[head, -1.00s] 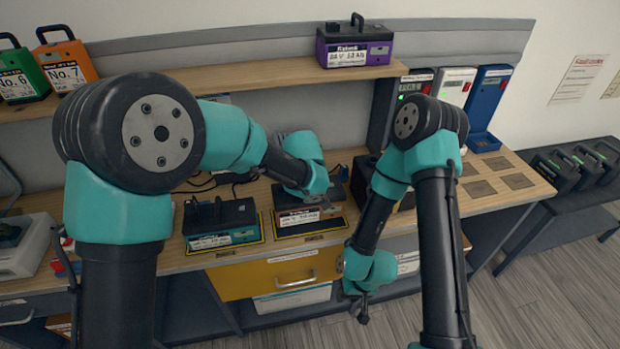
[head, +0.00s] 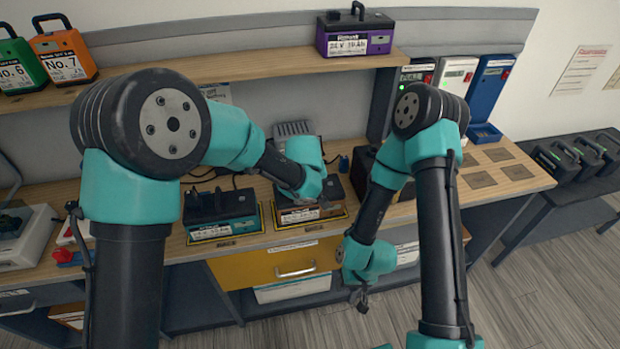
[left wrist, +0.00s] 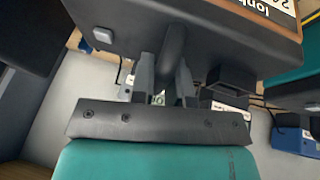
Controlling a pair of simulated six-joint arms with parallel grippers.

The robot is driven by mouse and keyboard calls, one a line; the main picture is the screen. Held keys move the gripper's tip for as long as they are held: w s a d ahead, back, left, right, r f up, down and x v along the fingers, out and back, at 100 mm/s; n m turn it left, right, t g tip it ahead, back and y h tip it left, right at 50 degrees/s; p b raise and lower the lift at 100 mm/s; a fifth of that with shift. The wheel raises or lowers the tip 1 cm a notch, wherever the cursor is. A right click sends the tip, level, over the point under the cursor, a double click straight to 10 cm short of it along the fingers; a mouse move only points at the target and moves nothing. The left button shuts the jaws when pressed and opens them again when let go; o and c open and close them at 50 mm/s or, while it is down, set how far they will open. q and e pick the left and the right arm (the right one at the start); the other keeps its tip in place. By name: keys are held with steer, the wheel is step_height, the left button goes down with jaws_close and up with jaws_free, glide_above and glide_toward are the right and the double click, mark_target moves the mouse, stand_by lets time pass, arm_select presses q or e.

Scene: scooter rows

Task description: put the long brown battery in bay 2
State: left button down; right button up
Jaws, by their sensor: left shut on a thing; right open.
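The brown battery (head: 297,214), dark on top with a brown lower band and a white label, is at a yellow-edged pad (head: 312,222) in the middle of the bench. My left gripper (head: 322,201) is over it and hides part of its top. In the left wrist view its fingers (left wrist: 164,88) are shut on the handle of the dark battery body (left wrist: 215,30) with its brown-orange edge. I cannot tell whether its base touches the pad, nor read the bay numbers. My right gripper (head: 360,300) is open and empty, low in front of the bench.
A teal battery (head: 222,213) sits on the pad just left. A dark case (head: 366,170) stands to the right, partly behind my right arm. A purple battery (head: 356,32) is on the shelf. Several square plates (head: 515,172) lie bare at the bench's right end.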

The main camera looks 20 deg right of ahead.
stand_by(0.3)
arm_select(q)
steer(key=c, duration=1.5)
jaws_free()
steer(key=shift+f, duration=0.1)
steer(key=o, duration=0.4)
steer(key=v, duration=1.2)
